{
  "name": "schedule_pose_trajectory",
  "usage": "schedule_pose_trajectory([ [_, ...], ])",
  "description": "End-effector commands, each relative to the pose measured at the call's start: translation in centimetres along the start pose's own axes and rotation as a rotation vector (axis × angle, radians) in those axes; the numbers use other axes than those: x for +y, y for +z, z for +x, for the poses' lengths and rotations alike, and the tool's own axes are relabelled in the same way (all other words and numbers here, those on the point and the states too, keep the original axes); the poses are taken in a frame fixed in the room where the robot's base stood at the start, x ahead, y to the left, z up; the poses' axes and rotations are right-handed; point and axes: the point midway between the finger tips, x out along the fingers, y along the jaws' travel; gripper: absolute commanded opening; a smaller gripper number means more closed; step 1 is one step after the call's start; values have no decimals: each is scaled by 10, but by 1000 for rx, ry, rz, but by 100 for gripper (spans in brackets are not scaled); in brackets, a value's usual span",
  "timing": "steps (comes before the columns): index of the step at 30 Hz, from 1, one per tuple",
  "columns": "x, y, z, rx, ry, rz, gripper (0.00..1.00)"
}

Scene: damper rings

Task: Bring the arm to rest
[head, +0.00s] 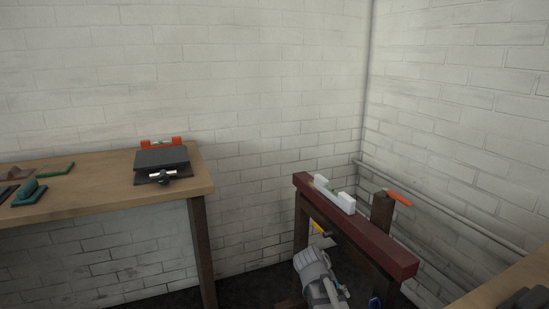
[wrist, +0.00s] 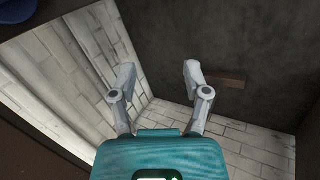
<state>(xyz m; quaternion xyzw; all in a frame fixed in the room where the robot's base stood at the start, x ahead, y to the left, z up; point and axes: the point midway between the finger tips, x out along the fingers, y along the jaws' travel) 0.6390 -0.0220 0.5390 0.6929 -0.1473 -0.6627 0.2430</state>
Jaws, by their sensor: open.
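My gripper (wrist: 159,74) is open in the wrist view, its two grey fingers spread apart with nothing between them. Behind the fingers are a dark surface and white brick. In the head view a grey part of my arm (head: 318,278) shows low in the picture, beside the dark red beam of a stand. The fingertips cannot be made out there.
A wooden table (head: 110,195) at left carries a dark grey box (head: 162,158) and green pieces. The dark red beam (head: 355,228) bears a white bracket (head: 335,194). An orange piece (head: 399,198) tops a post beside it. Another wooden surface (head: 500,287) fills the lower right corner.

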Motion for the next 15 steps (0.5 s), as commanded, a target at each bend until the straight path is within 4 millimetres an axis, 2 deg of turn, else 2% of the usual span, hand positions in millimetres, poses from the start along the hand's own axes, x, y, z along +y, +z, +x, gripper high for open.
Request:
schedule_pose_trajectory([
  [1, 0, 16, 0, -8, -50, 14, 62],
  [6, -11, 48, 0, -27, -230, 56, 62],
  [15, -25, 83, -8, -41, -449, 110, 62],
])
